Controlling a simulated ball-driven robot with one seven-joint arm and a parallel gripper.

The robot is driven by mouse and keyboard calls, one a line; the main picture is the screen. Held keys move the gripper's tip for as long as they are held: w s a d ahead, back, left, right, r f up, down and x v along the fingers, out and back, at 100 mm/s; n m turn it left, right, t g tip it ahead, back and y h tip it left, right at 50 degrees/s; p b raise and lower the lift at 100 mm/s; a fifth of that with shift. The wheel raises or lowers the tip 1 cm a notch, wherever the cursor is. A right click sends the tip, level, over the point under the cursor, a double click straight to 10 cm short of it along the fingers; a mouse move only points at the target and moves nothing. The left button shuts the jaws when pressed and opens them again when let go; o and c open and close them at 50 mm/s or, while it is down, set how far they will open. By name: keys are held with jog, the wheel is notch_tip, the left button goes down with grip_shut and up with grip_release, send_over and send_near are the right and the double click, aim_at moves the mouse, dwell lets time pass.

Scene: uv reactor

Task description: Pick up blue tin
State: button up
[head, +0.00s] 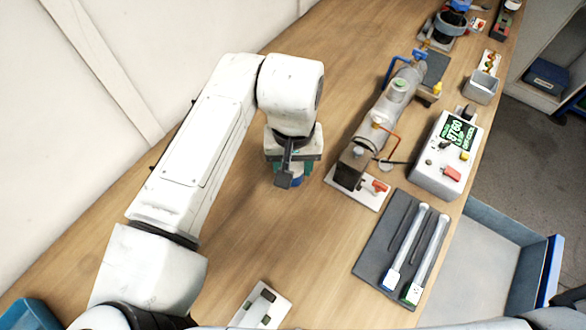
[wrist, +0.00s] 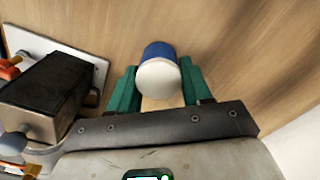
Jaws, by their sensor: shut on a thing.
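The blue tin (wrist: 159,50) with a white end shows in the wrist view, between the two green fingers of my gripper (wrist: 157,88). The fingers are closed on its sides. In the head view, my gripper (head: 289,172) points down over the wooden bench, left of the reactor. A small part of the blue tin (head: 291,182) shows below it, and the rest is hidden by the gripper. I cannot tell whether the tin touches the bench.
The metal reactor (head: 385,115) on its white base stands just right of my gripper. Beyond it are a grey control box (head: 447,155) and a dark mat (head: 376,240) with tubes. A white plate (head: 261,305) lies near the front. Bench around the gripper's left is clear.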

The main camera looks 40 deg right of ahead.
jog(key=shift+c, duration=0.9)
jog(key=shift+r, duration=0.1)
